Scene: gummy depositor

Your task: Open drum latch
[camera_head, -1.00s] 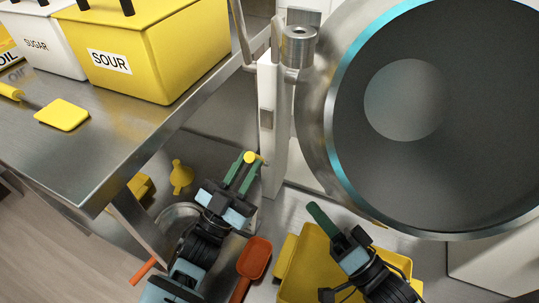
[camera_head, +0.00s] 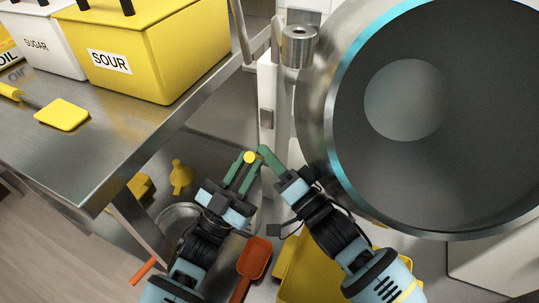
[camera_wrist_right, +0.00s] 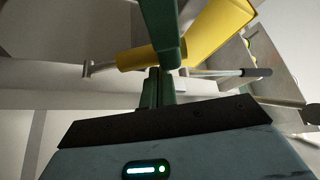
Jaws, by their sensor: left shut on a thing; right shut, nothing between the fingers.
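The drum (camera_head: 330,130) is a large steel vessel with a round dark opening, at the right of the head view. I cannot make out its latch for sure. My left gripper (camera_head: 248,165) is shut on a yellow piece (camera_head: 250,157), seen end-on between its green fingertips. My right gripper (camera_head: 264,150) is shut and empty, its tips right beside that piece. In the right wrist view, the right gripper's closed fingers (camera_wrist_right: 158,88) are close to a bent yellow piece (camera_wrist_right: 150,56). A green finger crosses in front of it. Contact cannot be told.
A steel table (camera_head: 110,150) with a yellow SOUR bin (camera_head: 150,55) stands at the left. A steel cylinder (camera_head: 299,45) sits by the drum's left rim. Below are a yellow funnel (camera_head: 181,177), an orange scoop (camera_head: 254,258) and a yellow tray (camera_head: 290,270).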

